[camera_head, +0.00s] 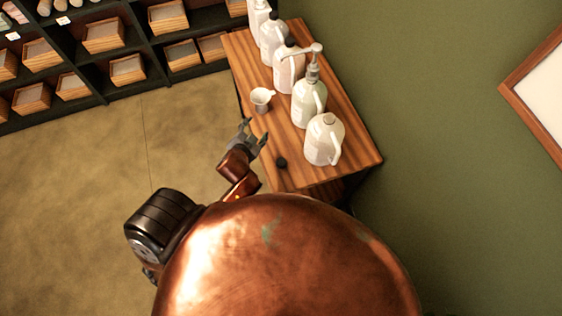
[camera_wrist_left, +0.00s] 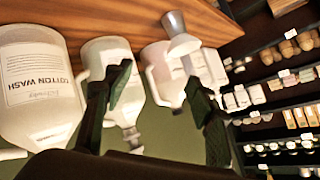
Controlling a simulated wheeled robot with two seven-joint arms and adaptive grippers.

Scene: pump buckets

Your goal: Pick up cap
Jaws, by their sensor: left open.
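A small dark cap (camera_head: 281,162) lies on the wooden table (camera_head: 345,168) near its front left part, left of the nearest white jug (camera_head: 322,145). My left gripper (camera_head: 255,131) is open and empty at the table's left edge, up and to the left of the cap and apart from it. In the left wrist view the two dark fingers of my left gripper (camera_wrist_left: 158,82) stand apart with jugs showing behind them. The cap does not show in that view. My right gripper is not in view.
A jug with a pump (camera_head: 309,103) and several other jugs stand in a row behind the nearest one. Shelves (camera_head: 110,77) stand at upper left; a green wall is right.

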